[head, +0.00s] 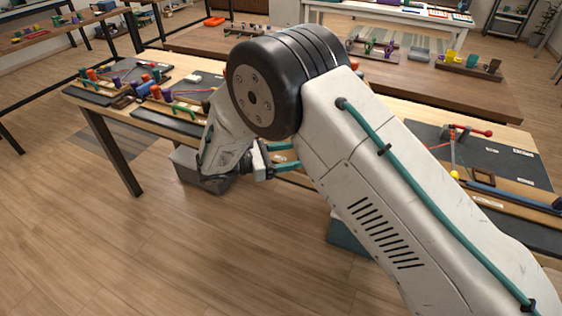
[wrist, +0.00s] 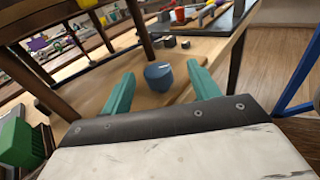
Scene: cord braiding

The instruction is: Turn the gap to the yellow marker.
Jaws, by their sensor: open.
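My gripper (wrist: 161,76) shows in the wrist view with its two teal fingers spread apart and nothing held. A small dark blue rounded object (wrist: 158,80) with a pale mark on top appears between the fingers, on a wooden surface beyond them; I see no contact. In the head view my gripper (head: 285,156) is at the front edge of the workbench, largely behind my arm. I cannot make out a gap or a yellow marker for certain. A small yellow ball (head: 455,174) is on the right part of the bench.
My arm hides the middle of the workbench (head: 125,107) in the head view. Cords and coloured pegs crowd its left end; a dark mat (head: 490,160) lies at right. In the wrist view small dark blocks (wrist: 170,42) and a red cup (wrist: 180,15) are beyond.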

